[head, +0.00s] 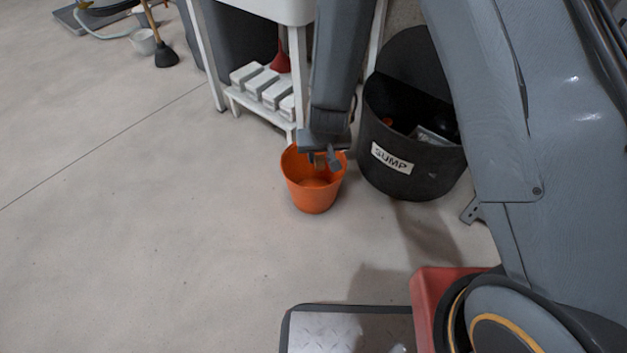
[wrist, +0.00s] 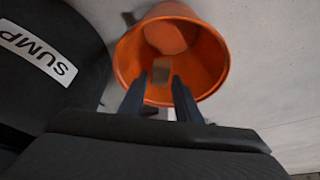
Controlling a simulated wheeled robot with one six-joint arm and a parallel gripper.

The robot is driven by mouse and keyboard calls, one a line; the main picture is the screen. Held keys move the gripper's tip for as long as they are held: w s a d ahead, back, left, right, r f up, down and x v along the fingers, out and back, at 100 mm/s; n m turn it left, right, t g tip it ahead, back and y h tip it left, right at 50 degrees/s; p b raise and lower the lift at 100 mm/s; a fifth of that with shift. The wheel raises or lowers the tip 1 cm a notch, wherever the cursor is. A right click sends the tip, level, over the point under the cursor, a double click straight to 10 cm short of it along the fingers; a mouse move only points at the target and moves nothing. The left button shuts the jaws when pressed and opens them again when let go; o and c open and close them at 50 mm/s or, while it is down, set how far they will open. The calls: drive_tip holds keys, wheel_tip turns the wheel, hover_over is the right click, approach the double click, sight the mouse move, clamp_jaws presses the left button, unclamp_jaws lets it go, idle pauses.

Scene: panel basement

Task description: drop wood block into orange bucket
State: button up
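The orange bucket (head: 314,195) stands upright on the floor, and its open mouth fills the upper middle of the wrist view (wrist: 213,62). My gripper (head: 323,159) is over the bucket's mouth, pointing down. In the wrist view its two dark fingers (wrist: 159,88) are spread apart. The small brown wood block (wrist: 161,71) appears between and just beyond the fingertips, against the bucket's inside, with a visible gap to each finger. I cannot tell whether the block is in the air or resting in the bucket. In the head view the block is too small to make out clearly.
A black bin labelled SUMP (head: 411,177) stands close to the right of the bucket. A white shelf (head: 262,116) with pale blocks stands behind it. A plunger (head: 165,55) and a white pot (head: 143,41) are at the far left. Floor left and in front is clear.

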drive_tip(key=shift+o, duration=1.2)
drive_tip(key=shift+r, duration=0.1)
drive_tip(key=p+v, duration=0.4)
drive_tip(key=v, duration=0.3)
drive_tip(key=shift+r, duration=0.25)
drive_tip(key=shift+s, duration=0.15)
